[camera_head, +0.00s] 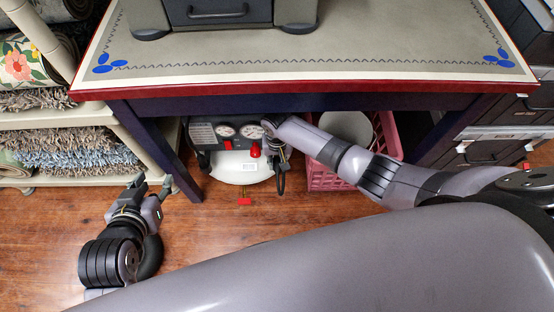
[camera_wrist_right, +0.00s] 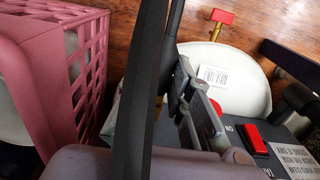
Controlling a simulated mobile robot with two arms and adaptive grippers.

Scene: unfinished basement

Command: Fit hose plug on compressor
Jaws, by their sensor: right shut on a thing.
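The compressor (camera_head: 240,165) stands on the floor under the table, with a white tank, two round gauges and a red knob. It also shows in the right wrist view (camera_wrist_right: 232,82), with a red switch on its dark panel. My right gripper (camera_head: 280,150) is at the right side of the compressor's gauge panel, shut on the hose plug, which is mostly hidden by the fingers. A black hose (camera_wrist_right: 150,85) runs close past the right wrist camera. Whether the plug touches the compressor's outlet cannot be told. My left gripper (camera_head: 152,186) is open and empty above the floor.
A pink crate (camera_head: 325,178) with a pale round thing in it stands right of the compressor. The tabletop (camera_head: 380,50) and its legs (camera_head: 160,150) frame the space. Shelves with rugs (camera_head: 70,150) stand left. The wooden floor in front is clear.

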